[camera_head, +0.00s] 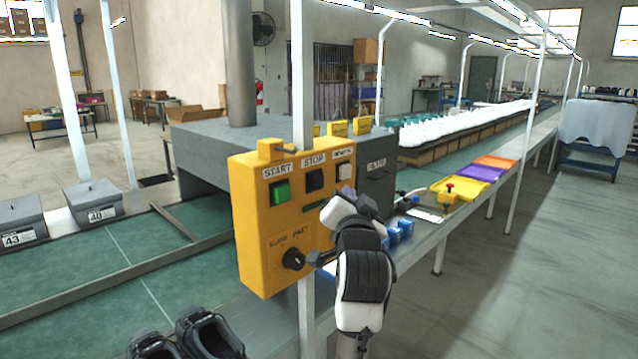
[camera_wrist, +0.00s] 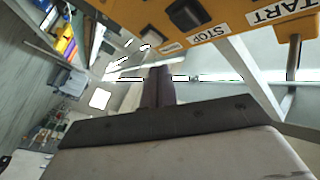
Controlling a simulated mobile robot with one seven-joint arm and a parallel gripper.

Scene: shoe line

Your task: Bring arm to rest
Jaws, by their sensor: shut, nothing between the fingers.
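My arm (camera_head: 365,275) stands in front of the right side of the yellow control panel (camera_head: 262,232) in the head view. My gripper (camera_wrist: 160,74) shows in the wrist view as dark fingers, shut and empty. In the head view I cannot make out the fingers clearly against the arm. The panel carries a green START button (camera_head: 281,191), a dark STOP button (camera_head: 314,180) and a black knob (camera_head: 293,259). A dark part of my arm is close to the knob; I cannot tell whether they touch. The wrist view shows the panel (camera_wrist: 215,15) upside down and near.
Grey boxes (camera_head: 95,203) stand at left. Blue items (camera_head: 400,230) and yellow tray (camera_head: 460,188) lie right of my arm.

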